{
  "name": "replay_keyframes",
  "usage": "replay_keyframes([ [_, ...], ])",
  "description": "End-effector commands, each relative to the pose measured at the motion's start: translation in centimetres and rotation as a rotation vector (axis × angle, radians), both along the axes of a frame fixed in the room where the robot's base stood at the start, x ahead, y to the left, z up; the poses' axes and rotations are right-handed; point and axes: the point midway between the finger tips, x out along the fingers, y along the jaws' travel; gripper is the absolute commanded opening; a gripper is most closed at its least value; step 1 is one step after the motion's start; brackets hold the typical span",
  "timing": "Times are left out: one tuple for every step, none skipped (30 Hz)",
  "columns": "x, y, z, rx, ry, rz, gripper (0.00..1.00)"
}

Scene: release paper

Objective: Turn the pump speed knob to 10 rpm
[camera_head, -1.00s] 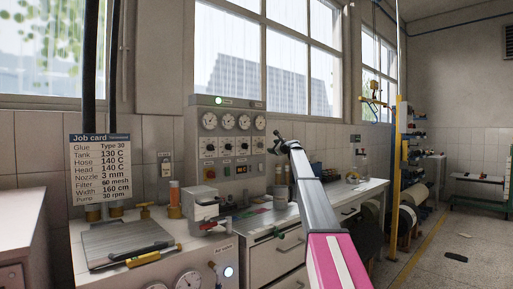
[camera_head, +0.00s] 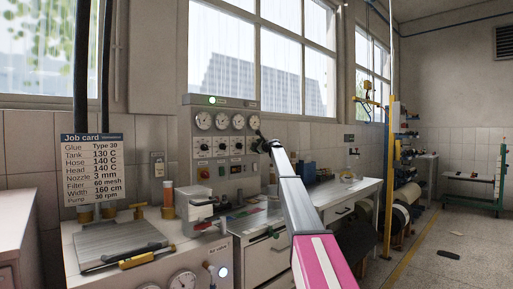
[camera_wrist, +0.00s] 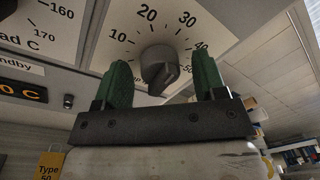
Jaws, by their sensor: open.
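The pump speed knob (camera_wrist: 158,66) is a dark grey round knob with a raised grip, on a white dial plate marked 10, 20, 30, 40 and 50. I cannot tell surely which mark it points to. My gripper (camera_wrist: 163,60) is open, with one green finger to the left of the knob and one to the right. I see gaps beside it and no clear contact. In the head view my gripper (camera_head: 262,142) is at the right edge of the grey control panel (camera_head: 187,125), at the row of knobs, partly hiding the rightmost dial.
The panel has several gauges, other knobs and a red button (camera_head: 204,173). A job card (camera_head: 93,168) at the left reads "Pump 30 rpm". A bench (camera_head: 262,248) with drawers and small items stands below my arm. Open floor (camera_head: 440,255) lies at the right.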

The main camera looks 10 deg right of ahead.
Motion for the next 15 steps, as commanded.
replay_keyframes([
  [0.07,0.04,-0.01,0.0,0.0,0.0,0.65],
  [0.06,0.04,0.0,0.0,0.0,0.0,0.65],
  [0.04,0.03,-0.01,0.0,0.0,0.0,0.65],
  [0.02,0.04,-0.01,0.0,0.0,0.0,0.65],
  [0.02,0.03,0.0,0.0,0.0,0.0,0.65],
  [0.02,0.03,0.0,0.0,0.0,0.0,0.65],
  [0.02,0.03,0.0,0.0,0.0,0.0,0.58],
  [0.01,0.03,0.01,0.0,0.0,0.0,0.48],
  [0.01,0.03,0.01,0.0,0.0,0.0,0.35],
  [0.01,0.03,0.01,0.0,0.0,0.0,0.26],
  [0.0,0.02,0.01,0.0,0.0,0.0,0.16],
  [-0.01,0.03,0.0,0.0,0.0,0.0,0.15],
  [0.0,0.02,0.01,0.0,0.0,0.0,0.15],
  [0.0,0.02,0.01,0.0,0.0,0.0,0.15],
  [-0.01,0.02,0.0,-0.001,-0.001,0.0,0.16],
])
